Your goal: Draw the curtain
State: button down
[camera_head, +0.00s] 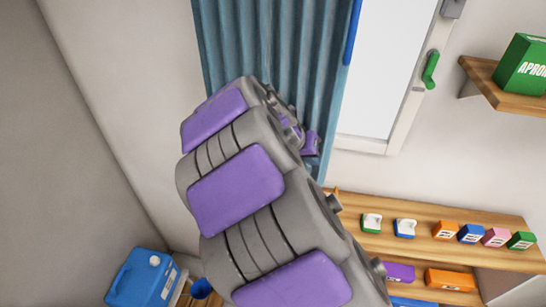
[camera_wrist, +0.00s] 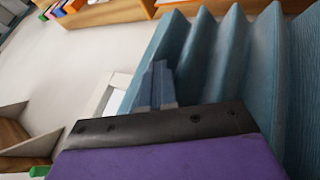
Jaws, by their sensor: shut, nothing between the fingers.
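The blue pleated curtain (camera_head: 270,40) hangs over the left part of the window (camera_head: 385,70) in the head view. A bright blue strip (camera_head: 352,32) runs along its right edge. My arm reaches up to the curtain and hides its lower left part. My gripper (camera_head: 311,143) is at the curtain's lower right area, mostly behind my arm. In the wrist view the curtain folds (camera_wrist: 225,55) fill the right side, close to my gripper (camera_wrist: 155,85). My gripper is shut and empty; whether it touches the cloth is unclear.
A green window handle (camera_head: 430,70) is on the right frame. A wooden shelf (camera_head: 512,98) with a green apron box (camera_head: 522,65) stands out at the right. A lower wooden shelf (camera_head: 430,215) holds several small coloured containers. A blue jug (camera_head: 143,278) is at the lower left.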

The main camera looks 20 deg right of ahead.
jog(key=s+d+p, duration=0.1)
jog(key=s+d, duration=0.5)
jog(key=d, duration=0.2)
jog(key=s+d+p, duration=0.1)
jog(key=s+d, duration=0.5)
jog(key=d, duration=0.3)
jog(key=shift+d+p, duration=0.15)
jog(key=shift+p, duration=0.15)
